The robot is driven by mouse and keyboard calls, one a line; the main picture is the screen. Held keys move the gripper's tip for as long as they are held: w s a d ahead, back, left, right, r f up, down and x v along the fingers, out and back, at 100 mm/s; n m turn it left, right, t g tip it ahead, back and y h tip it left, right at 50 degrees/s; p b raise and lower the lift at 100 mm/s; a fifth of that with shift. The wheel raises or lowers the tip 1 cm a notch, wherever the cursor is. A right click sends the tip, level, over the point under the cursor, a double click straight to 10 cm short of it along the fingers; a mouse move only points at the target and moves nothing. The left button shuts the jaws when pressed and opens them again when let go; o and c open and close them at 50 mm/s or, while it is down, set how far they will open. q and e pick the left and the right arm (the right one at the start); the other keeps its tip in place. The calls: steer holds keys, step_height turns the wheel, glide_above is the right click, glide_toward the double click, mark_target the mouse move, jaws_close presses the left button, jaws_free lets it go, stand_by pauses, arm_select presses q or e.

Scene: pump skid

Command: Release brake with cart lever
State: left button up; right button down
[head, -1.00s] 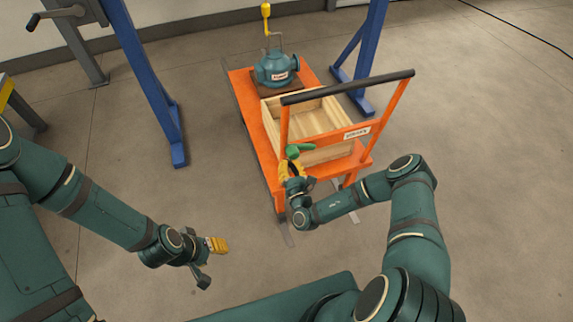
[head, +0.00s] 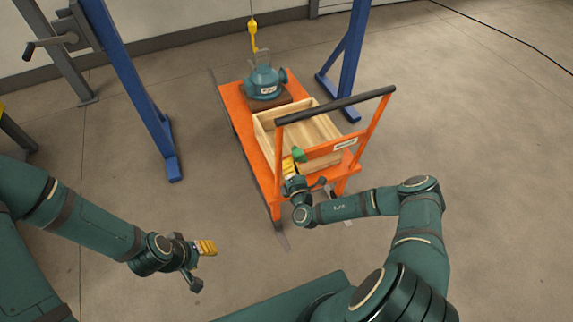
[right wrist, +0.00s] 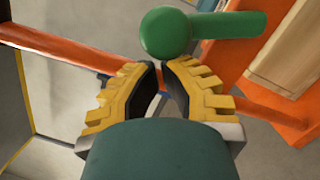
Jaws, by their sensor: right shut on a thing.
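The orange cart (head: 274,190) stands on the floor with a dark push bar (head: 335,105). The green lever (head: 298,154) is near the left post of the handle. In the right wrist view the green lever (right wrist: 165,33) has a rounded end, with its arm pointing right. My right gripper (head: 290,167) is at the lever; its yellow fingers (right wrist: 162,70) are almost together just below the rounded end, shut on the lever. The exact contact is hidden between the pads. My left gripper (head: 205,262) is apart from the cart at lower left; its jaw opening is unclear.
A wooden crate (head: 262,128) and a teal pump (head: 264,82) ride on the cart. A yellow hook (head: 253,30) hangs above the pump. Blue frame legs (head: 150,110) stand on both sides. The floor right of the cart is clear.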

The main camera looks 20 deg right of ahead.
mark_target(300, 157)
steer(key=d+r+m+p, duration=0.1)
steer(key=m, duration=0.1)
steer(key=d+r+m+p, duration=0.1)
steer(key=shift+d+r+m+g, duration=0.1)
steer(key=shift+d+m+g, duration=0.2)
steer(key=shift+m+g, duration=0.1)
arm_select(q)
steer(key=shift+w+a+r+p, duration=0.15)
steer(key=shift+r+p, duration=0.5)
steer(key=shift+r, duration=1.5)
arm_select(e)
steer(key=shift+w+d+r, duration=0.1)
steer(key=shift+d+r, duration=0.05)
steer(key=shift+d, duration=0.3)
